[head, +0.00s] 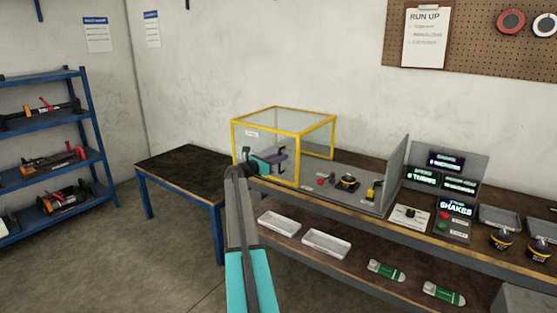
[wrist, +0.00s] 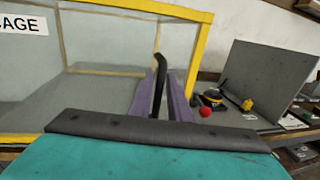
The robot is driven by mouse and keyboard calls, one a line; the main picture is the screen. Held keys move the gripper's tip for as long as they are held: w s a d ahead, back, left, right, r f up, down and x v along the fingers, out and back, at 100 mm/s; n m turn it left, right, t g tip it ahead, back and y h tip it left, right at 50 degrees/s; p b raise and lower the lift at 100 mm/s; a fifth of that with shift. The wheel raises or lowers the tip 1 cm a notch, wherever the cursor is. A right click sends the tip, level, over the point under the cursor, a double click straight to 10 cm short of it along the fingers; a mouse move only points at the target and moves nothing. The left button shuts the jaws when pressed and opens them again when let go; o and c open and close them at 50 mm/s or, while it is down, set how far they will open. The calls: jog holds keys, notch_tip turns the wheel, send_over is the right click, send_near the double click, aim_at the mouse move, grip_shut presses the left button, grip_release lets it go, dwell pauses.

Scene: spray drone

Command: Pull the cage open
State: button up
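The cage (head: 298,163) is a clear box with a yellow frame on the workbench, and its door looks closed against the frame. Its clear panel and yellow edge (wrist: 202,50) fill the left of the wrist view, with a "CAGE" label at top left. A black handle (wrist: 159,75) stands at the cage front. My gripper (head: 279,160) is at this handle. In the wrist view its purple fingers (wrist: 162,92) lie on both sides of the handle with little gap, and they appear shut on it. The dark palm edge hides the lower part.
The workbench right of the cage holds a red button (wrist: 206,111), black and yellow parts, an upright grey panel (head: 394,175) and small displays. A lower shelf carries trays (head: 326,243). A blue-legged table (head: 178,172) stands left, with blue shelving (head: 45,155) further left. Floor at left is clear.

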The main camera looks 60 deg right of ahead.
jog(key=shift+a+f, duration=0.1)
jog(key=shift+a, duration=0.05)
jog(key=b+v, duration=0.2)
jog(key=v, duration=1.1)
jog(key=shift+a, duration=0.3)
jog(key=shift+w, duration=0.1)
